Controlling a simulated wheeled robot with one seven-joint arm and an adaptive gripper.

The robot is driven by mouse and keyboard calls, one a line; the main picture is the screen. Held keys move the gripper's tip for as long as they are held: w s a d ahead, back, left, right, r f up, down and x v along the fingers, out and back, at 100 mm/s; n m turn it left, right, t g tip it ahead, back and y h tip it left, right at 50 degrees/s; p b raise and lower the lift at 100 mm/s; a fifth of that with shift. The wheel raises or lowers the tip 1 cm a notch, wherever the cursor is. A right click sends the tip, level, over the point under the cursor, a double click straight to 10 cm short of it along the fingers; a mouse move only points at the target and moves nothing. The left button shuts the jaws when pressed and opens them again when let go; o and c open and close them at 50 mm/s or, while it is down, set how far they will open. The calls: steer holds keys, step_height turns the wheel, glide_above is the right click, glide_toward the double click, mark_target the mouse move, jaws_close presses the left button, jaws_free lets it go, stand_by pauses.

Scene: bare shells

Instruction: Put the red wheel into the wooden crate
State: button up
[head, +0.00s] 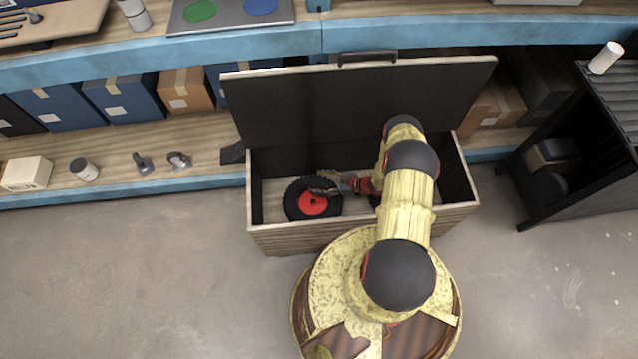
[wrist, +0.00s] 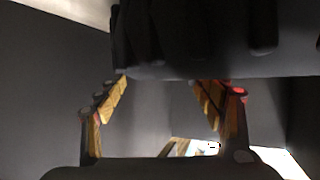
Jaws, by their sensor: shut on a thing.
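The red wheel (head: 313,204) has a black tyre and a red hub. In the head view it is inside the wooden crate (head: 290,240), towards its left side. My gripper (head: 326,191) reaches into the crate from the right, and its fingers are at the wheel's upper right edge, shut on it. In the wrist view the dark tyre (wrist: 190,35) fills the top, just beyond the two fingers of my gripper (wrist: 160,88). Whether the wheel touches the crate floor cannot be told. The crate's dark lid (head: 350,105) stands open at the back.
Behind the crate is a blue shelf (head: 200,45) with blue and brown boxes (head: 185,90). A black cabinet (head: 590,150) with a white cylinder (head: 606,58) on top stands at the right. The grey floor (head: 130,270) at the left is clear.

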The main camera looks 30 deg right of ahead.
steer(key=o, duration=1.7)
steer(key=shift+o, duration=0.2)
steer(key=shift+d, duration=0.1)
steer(key=p+v, duration=0.3)
steer(key=v, duration=0.9)
steer(key=shift+r, duration=0.15)
